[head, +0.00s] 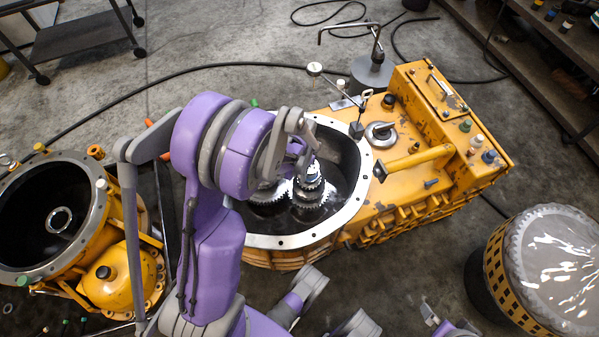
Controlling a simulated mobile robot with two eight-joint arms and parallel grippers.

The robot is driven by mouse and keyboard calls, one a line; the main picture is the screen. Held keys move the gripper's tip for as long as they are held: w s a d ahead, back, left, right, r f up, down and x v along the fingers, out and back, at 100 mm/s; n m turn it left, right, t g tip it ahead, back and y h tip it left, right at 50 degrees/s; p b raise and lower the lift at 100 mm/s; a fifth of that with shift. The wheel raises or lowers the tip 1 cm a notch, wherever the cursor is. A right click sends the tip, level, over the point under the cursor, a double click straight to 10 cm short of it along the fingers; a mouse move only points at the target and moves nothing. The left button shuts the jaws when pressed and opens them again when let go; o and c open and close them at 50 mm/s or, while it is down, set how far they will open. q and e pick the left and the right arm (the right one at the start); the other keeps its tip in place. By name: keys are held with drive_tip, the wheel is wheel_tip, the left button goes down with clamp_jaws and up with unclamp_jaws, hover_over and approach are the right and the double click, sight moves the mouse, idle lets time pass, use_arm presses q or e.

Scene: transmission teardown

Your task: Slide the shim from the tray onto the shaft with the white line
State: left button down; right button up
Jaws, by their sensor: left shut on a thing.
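My left gripper (302,152) reaches down into the open round end of the yellow transmission housing (420,183). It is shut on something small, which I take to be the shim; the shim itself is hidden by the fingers. Just below the fingertips stands a toothed shaft (311,184) with a pale, shiny top. I cannot tell whether the shim touches it. A second gear (268,198) sits to its left, partly behind my arm. No white line can be made out clearly. Grey and purple parts of my right arm, perhaps its gripper (446,322), show at the bottom edge.
A dial gauge (314,69) on a stand rises by the housing's back rim. Another yellow round casing (88,230) lies at left, and a yellow drum with a shiny top (552,262) stands at right. A black cable (190,72) crosses the floor.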

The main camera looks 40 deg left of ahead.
use_arm(q)
drive_tip(key=shift+f, duration=0.2)
idle(0.4)
drive_tip(key=shift+f+b, duration=1.2)
drive_tip(key=shift+f, duration=0.3)
drive_tip(key=c, duration=0.7)
unclamp_jaws()
drive_tip(key=shift+r, duration=0.1)
drive_tip(key=shift+o, duration=0.4)
drive_tip(key=o, duration=0.4)
drive_tip(key=shift+o, duration=0.2)
drive_tip(key=shift+r, duration=0.1)
wheel_tip(320, 180, up, 8)
drive_tip(key=p, duration=0.5)
